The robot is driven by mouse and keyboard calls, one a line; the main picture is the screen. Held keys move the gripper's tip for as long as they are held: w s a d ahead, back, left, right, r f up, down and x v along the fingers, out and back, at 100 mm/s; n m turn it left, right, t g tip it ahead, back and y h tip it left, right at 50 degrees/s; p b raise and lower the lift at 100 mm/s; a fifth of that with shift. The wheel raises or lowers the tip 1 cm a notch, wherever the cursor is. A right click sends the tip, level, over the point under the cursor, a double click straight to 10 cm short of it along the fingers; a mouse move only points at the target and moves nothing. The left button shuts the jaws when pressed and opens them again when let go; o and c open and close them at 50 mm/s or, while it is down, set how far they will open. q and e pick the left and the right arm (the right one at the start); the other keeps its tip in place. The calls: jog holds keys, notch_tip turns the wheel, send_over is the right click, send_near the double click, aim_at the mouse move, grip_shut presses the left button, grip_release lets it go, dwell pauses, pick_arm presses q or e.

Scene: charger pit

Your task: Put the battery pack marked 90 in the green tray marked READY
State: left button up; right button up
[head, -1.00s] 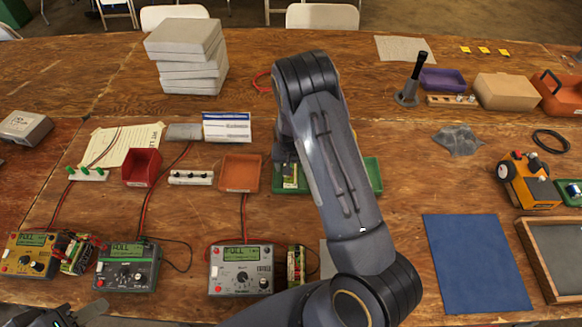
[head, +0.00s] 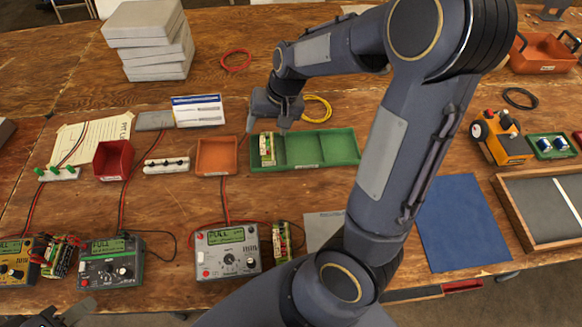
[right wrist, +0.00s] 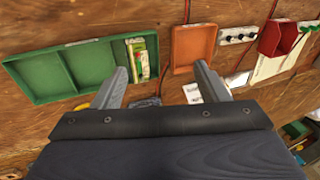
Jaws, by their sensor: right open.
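A green tray with compartments (head: 322,163) stands mid-table; its label is too small to read. A battery pack (head: 267,149) stands in its left compartment; its marking is not legible. The pack also shows in the right wrist view (right wrist: 138,58), at the tray's end. My right gripper (head: 267,128) is open and empty, just above and behind that compartment, apart from the pack. Its open fingers (right wrist: 161,75) show in the right wrist view. Other packs stand by the grey charger (head: 227,252) and the dark charger (head: 111,262). My left gripper (head: 72,313) is partly visible at the bottom left.
An orange tray (head: 216,157) and a red bin (head: 113,160) stand left of the green tray. A yellow cable coil (head: 317,108) lies behind it. A blue mat (head: 458,225) lies clear at right. A grey case stack (head: 146,40) stands at the back left.

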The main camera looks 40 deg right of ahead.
jog(key=s+a+r+n+t, duration=0.1)
jog(key=s+a+r+n, duration=0.1)
jog(key=s, duration=0.7)
jog(key=s+a+r+n+t+y, duration=0.1)
jog(key=s+a+r, duration=0.4)
jog(key=s, duration=0.5)
jog(key=shift+s+r+n+t, duration=0.25)
jog(key=shift+r+n+t, duration=0.25)
jog(key=shift+n, duration=0.1)
